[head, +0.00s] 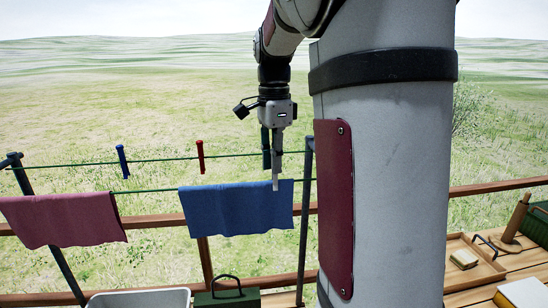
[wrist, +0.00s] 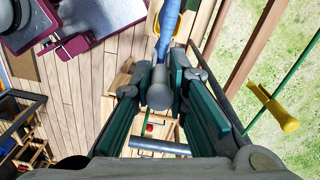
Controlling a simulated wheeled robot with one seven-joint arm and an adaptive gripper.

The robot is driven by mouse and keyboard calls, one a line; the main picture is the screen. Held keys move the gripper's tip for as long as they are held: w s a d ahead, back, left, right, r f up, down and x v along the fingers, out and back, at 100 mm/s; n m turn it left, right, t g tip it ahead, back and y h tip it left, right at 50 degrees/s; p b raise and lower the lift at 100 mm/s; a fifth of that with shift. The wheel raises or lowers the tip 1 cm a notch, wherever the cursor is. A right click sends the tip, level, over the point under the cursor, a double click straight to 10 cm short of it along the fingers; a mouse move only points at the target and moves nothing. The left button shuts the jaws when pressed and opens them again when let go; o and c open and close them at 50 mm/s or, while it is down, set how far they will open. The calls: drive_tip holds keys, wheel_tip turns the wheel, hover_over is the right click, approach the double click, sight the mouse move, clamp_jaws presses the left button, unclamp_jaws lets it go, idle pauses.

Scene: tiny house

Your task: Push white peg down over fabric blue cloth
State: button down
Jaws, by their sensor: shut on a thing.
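The blue cloth (head: 235,208) hangs over the front green line in the head view. Its edge shows as a narrow blue strip in the wrist view (wrist: 168,28). My gripper (head: 274,152) points down above the cloth's right part. It is shut on the white peg (head: 275,184), which is upright, with its lower end overlapping the cloth's top edge in the picture. In the wrist view the peg's greyish round end (wrist: 159,92) sits between my dark green fingers. Whether the peg's legs straddle the cloth and line is hidden.
A pink cloth (head: 62,218) hangs to the left on the same line. A blue peg (head: 122,161) and a red peg (head: 200,156) sit on the rear line. A yellow peg (wrist: 272,108) is on a line. A dark post (head: 306,220) stands just right of the blue cloth.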

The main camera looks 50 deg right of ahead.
drive_tip(key=shift+f+b, duration=0.3)
drive_tip(key=shift+f, duration=1.05)
drive_tip(key=c, duration=1.5)
unclamp_jaws()
wheel_tip(320, 180, up, 12)
drive_tip(key=shift+w+f, duration=0.15)
wheel_tip(320, 180, up, 10)
drive_tip(key=p, duration=0.3)
drive_tip(key=shift+p, duration=0.3)
